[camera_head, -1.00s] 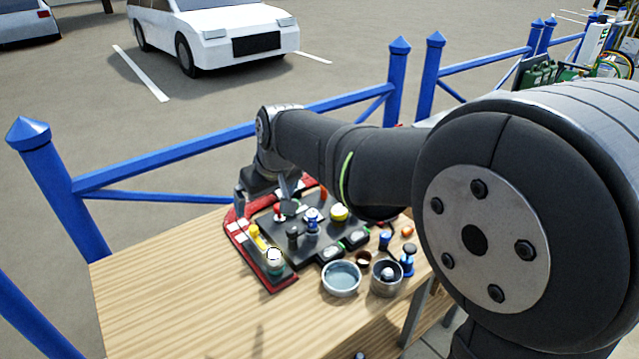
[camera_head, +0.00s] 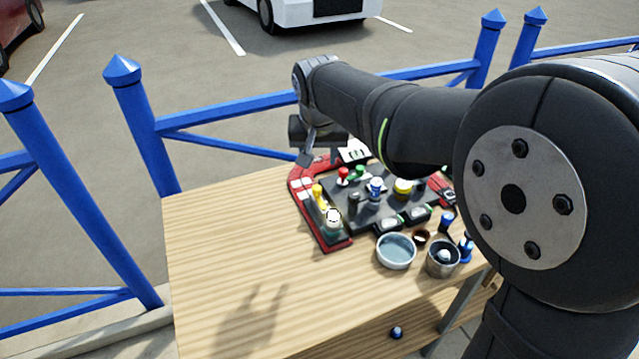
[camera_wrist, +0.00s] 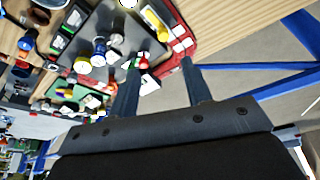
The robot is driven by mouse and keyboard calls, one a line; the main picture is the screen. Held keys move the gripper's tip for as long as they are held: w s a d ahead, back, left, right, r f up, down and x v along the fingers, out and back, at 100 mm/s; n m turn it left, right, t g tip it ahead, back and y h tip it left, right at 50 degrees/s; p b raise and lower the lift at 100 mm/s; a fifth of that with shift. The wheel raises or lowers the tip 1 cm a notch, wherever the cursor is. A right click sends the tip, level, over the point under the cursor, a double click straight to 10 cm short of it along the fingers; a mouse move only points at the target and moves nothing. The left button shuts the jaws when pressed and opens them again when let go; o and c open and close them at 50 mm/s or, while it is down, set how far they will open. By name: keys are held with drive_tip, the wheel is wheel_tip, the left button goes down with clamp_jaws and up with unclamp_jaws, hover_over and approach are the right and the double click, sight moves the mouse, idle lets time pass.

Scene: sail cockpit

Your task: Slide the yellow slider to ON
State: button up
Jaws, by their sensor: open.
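The yellow slider (camera_head: 318,192) is a small upright knob on the left strip of the control board (camera_head: 340,238), which has a red border and a dark panel. A white round knob (camera_head: 333,216) stands just in front of it on the same strip. In the wrist view the yellow slider (camera_wrist: 153,20) is at the top, beyond the fingertips. My gripper (camera_head: 320,157) is over the board's far left corner, behind the slider. In the wrist view my gripper (camera_wrist: 161,64) has its two fingers wide apart with nothing between them. I cannot read any ON marking.
Red, green, blue and yellow controls crowd the panel, including a blue-and-white knob (camera_head: 375,187) and a yellow button (camera_head: 403,187). A grey bowl (camera_head: 396,251) and a metal cup (camera_head: 443,258) stand in front right. The wooden table (camera_head: 235,260) is clear at left. Blue railings (camera_head: 145,125) stand behind.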

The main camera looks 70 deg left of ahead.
sight(317, 188)
drive_tip(key=a+f+m, duration=0.1)
drive_tip(key=a+f, duration=0.1)
drive_tip(key=f, duration=0.3)
drive_tip(key=w+a+f+m+t, duration=0.1)
drive_tip(key=a+f, duration=0.1)
drive_tip(key=f, duration=0.3)
drive_tip(key=w+a+f+m, duration=0.1)
drive_tip(key=a+f+m, duration=0.1)
drive_tip(key=f, duration=0.3)
drive_tip(key=shift+w+a+f+t, duration=0.15)
drive_tip(key=shift+a+f+t, duration=0.05)
drive_tip(key=shift+a+t, duration=0.25)
